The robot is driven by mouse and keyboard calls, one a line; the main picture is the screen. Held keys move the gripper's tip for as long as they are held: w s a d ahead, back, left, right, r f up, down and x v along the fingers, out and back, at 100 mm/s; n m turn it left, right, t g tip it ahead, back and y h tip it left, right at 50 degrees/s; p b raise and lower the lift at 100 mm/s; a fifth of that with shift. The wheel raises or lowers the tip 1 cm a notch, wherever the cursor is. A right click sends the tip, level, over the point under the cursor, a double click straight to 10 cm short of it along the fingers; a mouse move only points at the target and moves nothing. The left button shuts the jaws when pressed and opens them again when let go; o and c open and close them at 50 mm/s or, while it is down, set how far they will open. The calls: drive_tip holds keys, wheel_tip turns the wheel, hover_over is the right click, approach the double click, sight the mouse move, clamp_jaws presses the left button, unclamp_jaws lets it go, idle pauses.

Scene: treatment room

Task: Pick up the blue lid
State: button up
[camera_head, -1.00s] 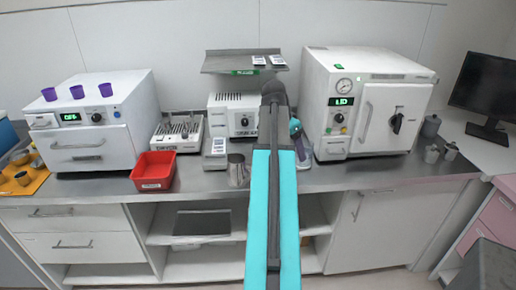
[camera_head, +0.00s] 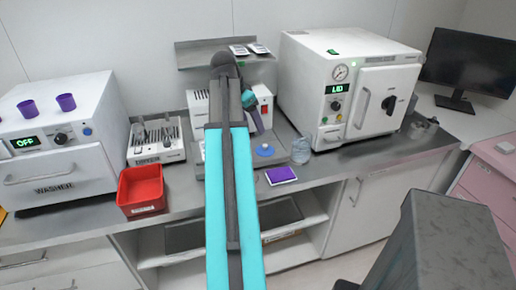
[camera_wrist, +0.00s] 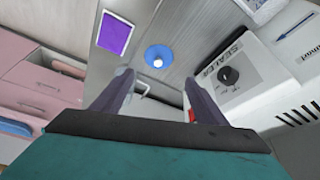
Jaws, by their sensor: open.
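The blue lid (camera_head: 264,150), a small round disc with a paler knob in the middle, lies on the steel counter in front of the sealer. It also shows in the wrist view (camera_wrist: 158,62), above and between my fingertips in the picture. My gripper (camera_wrist: 157,80) is open, with nothing between its fingers, and the lid is beyond the fingertips. In the head view my gripper (camera_head: 252,112) is partly hidden by my arm and appears above the counter, behind and left of the lid.
A purple pad (camera_head: 281,175) lies near the counter's front edge, with a clear container (camera_head: 301,151) close by. The sealer (camera_wrist: 240,75) stands beside the lid. A white autoclave (camera_head: 350,90) stands right; a red bin (camera_head: 141,189) and instrument rack (camera_head: 157,139) stand left.

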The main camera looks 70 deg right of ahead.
drive_tip(key=shift+f, duration=0.1)
idle(0.3)
drive_tip(key=p, duration=0.2)
hover_over(264, 146)
drive_tip(key=w+a, duration=0.2)
drive_tip(key=shift+s+f, duration=0.15)
drive_tip(key=shift+f, duration=3.75)
drive_tip(key=shift+s+p+x, duration=0.2)
drive_tip(key=shift+p+x, duration=0.4)
drive_tip(key=shift+x, duration=1.9)
drive_tip(key=shift+d, duration=0.1)
drive_tip(key=shift+c, duration=0.3)
drive_tip(key=c, duration=1.5)
drive_tip(key=shift+f, duration=0.1)
clamp_jaws()
